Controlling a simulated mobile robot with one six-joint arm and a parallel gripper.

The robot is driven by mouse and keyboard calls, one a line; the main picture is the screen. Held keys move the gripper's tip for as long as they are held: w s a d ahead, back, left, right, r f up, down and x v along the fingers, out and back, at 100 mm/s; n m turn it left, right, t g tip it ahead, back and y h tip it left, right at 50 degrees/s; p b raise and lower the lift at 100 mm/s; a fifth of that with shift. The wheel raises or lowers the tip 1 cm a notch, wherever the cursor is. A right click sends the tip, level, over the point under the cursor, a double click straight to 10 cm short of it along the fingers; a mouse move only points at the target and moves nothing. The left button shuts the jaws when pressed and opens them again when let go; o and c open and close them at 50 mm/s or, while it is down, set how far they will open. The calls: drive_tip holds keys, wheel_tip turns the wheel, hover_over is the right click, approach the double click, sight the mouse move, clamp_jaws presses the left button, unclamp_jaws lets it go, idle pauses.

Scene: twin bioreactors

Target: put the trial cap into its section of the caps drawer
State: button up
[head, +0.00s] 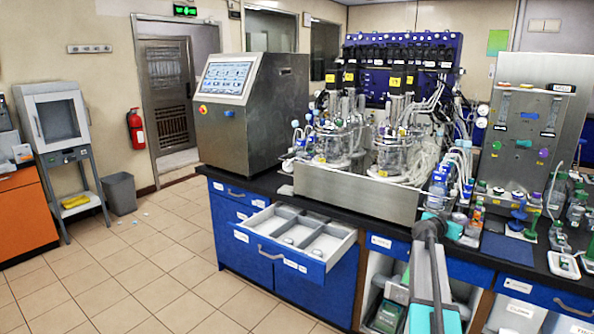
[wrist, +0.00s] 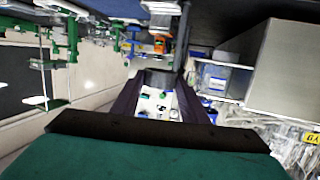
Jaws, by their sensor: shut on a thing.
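The caps drawer (head: 336,259) stands pulled out of the blue cabinet in the head view, with grey dividers making several sections. Small pale round things lie in some sections. My gripper shows in the wrist view (wrist: 161,82), its two dark fingers on either side of a small grey piece (wrist: 160,77) at their tips. This piece looks like the trial cap, but it is too small and dark to be sure. In the head view my arm is at the right of the open drawer, apart from it. The fingertips cannot be made out there.
The black bench top (head: 262,217) carries a steel bioreactor tray (head: 345,198), a screen console (head: 252,110) and several bottles at the right. Open shelves with bins stand below the bench.

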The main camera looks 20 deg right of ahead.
drive_tip(key=w+a+r+n+t+y, duration=0.15)
drive_tip(key=w+a, duration=0.25)
drive_tip(key=a, duration=0.7)
drive_tip(key=w+a+n+t+y, duration=0.25)
drive_tip(key=w+a, duration=0.25)
drive_tip(key=a, duration=0.6)
drive_tip(key=w+a+n+t+y, duration=0.15)
drive_tip(key=w+a, duration=0.25)
drive_tip(key=a, duration=0.8)
drive_tip(key=s+a+r+n+t+y, duration=0.2)
drive_tip(key=a+n+y, duration=0.2)
drive_tip(key=a, duration=1)
drive_tip(key=s+a+r+n+t+y, duration=0.2)
drive_tip(key=a+y, duration=0.3)
drive_tip(key=a, duration=1)
drive_tip(key=shift+s+n, duration=0.5)
drive_tip(key=shift+n, duration=0.35)
drive_tip(key=shift+f, duration=0.1)
